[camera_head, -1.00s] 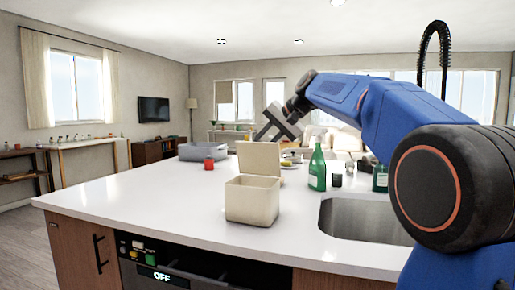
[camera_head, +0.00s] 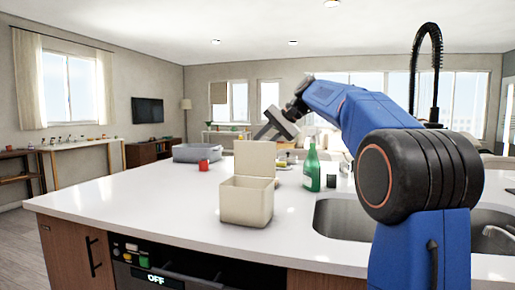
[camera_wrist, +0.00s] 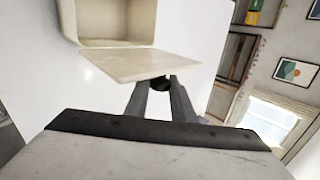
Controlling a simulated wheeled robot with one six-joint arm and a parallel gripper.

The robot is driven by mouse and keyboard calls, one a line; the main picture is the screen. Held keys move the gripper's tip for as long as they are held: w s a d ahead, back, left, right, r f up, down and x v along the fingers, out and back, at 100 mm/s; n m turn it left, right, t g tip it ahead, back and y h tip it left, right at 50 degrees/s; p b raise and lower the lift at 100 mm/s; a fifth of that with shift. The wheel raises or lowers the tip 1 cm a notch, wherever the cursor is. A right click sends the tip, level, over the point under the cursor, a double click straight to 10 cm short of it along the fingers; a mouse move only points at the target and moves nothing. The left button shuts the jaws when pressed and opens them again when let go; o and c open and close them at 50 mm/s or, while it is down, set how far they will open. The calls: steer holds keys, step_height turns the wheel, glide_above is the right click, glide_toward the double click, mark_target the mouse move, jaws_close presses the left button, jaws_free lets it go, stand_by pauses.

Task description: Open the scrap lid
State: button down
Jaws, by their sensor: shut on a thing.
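The cream scrap bin (camera_head: 246,203) stands on the white island counter, left of the sink. Its lid (camera_head: 255,159) is raised, standing near upright at the bin's far edge, and the bin's mouth is open. In the wrist view the lid (camera_wrist: 125,64) extends from the bin (camera_wrist: 110,22) toward my fingers. My gripper (camera_wrist: 160,81) is shut on a dark round knob (camera_wrist: 160,86) on the lid.
A green bottle (camera_head: 312,168) and a small dark cup (camera_head: 331,181) stand right of the bin, near the sink (camera_head: 345,218). A red object (camera_head: 204,165) and a grey tub (camera_head: 197,153) sit behind left. The counter's left side is clear.

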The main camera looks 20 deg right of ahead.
steer(key=c, duration=1.5)
jaws_free()
steer(key=shift+f, duration=0.1)
steer(key=shift+c, duration=0.2)
steer(key=v, duration=1.7)
steer(key=shift+s+d, duration=0.15)
steer(key=shift+s, duration=0.05)
